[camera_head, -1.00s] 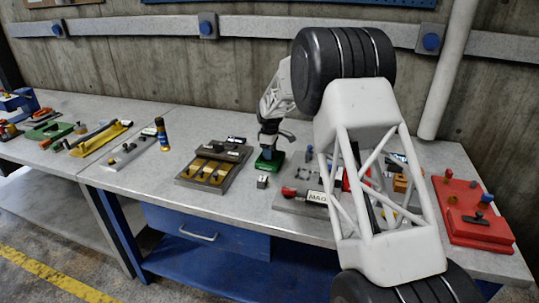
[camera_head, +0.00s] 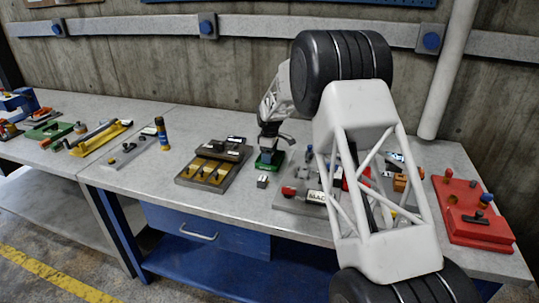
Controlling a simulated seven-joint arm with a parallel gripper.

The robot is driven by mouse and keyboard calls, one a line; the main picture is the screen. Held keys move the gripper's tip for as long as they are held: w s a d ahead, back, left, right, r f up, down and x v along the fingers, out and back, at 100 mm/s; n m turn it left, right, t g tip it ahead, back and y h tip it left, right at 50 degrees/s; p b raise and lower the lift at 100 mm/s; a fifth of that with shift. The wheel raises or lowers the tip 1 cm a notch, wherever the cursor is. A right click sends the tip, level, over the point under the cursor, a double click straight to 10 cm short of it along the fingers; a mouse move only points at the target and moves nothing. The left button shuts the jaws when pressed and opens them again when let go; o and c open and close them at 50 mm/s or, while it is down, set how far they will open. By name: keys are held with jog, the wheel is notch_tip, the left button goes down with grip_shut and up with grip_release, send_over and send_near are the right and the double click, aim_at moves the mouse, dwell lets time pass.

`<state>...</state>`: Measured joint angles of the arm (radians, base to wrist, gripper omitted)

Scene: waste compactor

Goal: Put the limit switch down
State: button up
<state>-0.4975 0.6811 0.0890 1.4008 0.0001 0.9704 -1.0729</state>
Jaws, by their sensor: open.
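My gripper (camera_head: 271,142) is open, pointing down over the right-hand part of the grey bench (camera_head: 330,262). It is small in the picture, and its fingertips are hard to make out. A green block-like piece (camera_head: 268,163) is right below it on the bench; I cannot tell whether the fingers touch it. A small grey block (camera_head: 262,181) lies on the bench just in front of the green piece. I cannot tell from this view which piece is the limit switch.
A grey tray with brass-coloured pockets (camera_head: 183,180) lies left of the gripper. A grey plate with several parts (camera_head: 283,203) is to the right, partly hidden by my arm. A red plate with knobs (camera_head: 462,230) is at the far right.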

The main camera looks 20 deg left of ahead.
jog(key=shift+r, duration=0.1)
notch_tip(320, 180, up, 12)
dwell(0.8)
dwell(0.7)
